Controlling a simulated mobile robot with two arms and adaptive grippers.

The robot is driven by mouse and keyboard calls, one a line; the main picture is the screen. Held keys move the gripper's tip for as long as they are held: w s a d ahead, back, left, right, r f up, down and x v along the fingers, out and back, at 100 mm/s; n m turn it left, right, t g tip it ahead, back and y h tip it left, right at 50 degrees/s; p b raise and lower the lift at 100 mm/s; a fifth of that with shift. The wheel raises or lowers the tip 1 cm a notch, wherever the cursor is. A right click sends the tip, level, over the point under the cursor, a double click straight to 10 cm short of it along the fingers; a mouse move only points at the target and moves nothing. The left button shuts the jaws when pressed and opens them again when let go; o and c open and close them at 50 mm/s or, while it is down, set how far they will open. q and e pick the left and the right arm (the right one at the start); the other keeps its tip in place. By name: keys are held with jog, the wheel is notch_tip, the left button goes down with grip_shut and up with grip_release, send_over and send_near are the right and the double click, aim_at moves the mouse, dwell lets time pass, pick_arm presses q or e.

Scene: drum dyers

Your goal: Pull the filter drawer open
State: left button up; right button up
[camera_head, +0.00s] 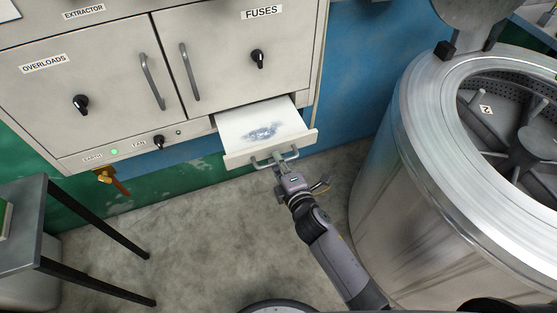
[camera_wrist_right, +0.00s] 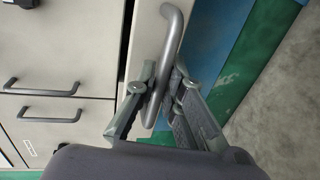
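The filter drawer (camera_head: 270,141) is a white drawer under the FUSES door, standing out from the cabinet, with a blue-grey smudge of lint inside. Its grey bar handle (camera_head: 262,163) is on the front panel. My right gripper (camera_head: 279,165) is at this handle. In the right wrist view, the handle (camera_wrist_right: 173,38) passes between the two fingers of my right gripper (camera_wrist_right: 160,82), which close in on it from both sides. My left gripper is in neither view.
The cabinet (camera_head: 100,80) has doors with handles and black knobs. A large metal drum (camera_head: 385,185) stands at the right. A dark-legged table (camera_head: 90,218) is at the left. Grey floor (camera_head: 215,230) lies open between them.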

jog(key=o, duration=0.4)
jog(key=v, duration=1.2)
dwell(0.3)
jog(key=s+d+f+m+g+h, duration=0.1)
jog(key=s+d+f+m+g, duration=0.15)
jog(key=f, duration=0.75)
jog(key=s+d+f+m+g+h, duration=0.1)
jog(key=s+d+f+m+g, duration=0.2)
jog(key=f, duration=0.6)
jog(key=s+d+f+m+g+h, duration=0.1)
jog(key=s+d+f+m, duration=0.2)
jog(key=f, duration=0.7)
jog(key=s+d+f+m+g, duration=0.2)
jog(key=s+f, duration=0.3)
jog(key=s, duration=0.3)
jog(key=s+d+f+m+g+h, duration=0.1)
jog(key=s+d+f+m+g, duration=0.2)
jog(key=s, duration=0.6)
jog(key=s+d+f+m+g, duration=0.2)
jog(key=s+d+f+m, duration=0.1)
jog(key=s+f+m, duration=0.2)
jog(key=shift+s+d+f+m+h, duration=0.2)
jog(key=shift+s+f, duration=0.5)
jog(key=shift+s, duration=0.25)
jog(key=shift+s+d+f+m+h, duration=0.15)
jog(key=shift+s+d+f+h, duration=0.05)
jog(key=shift+s+f, duration=0.6)
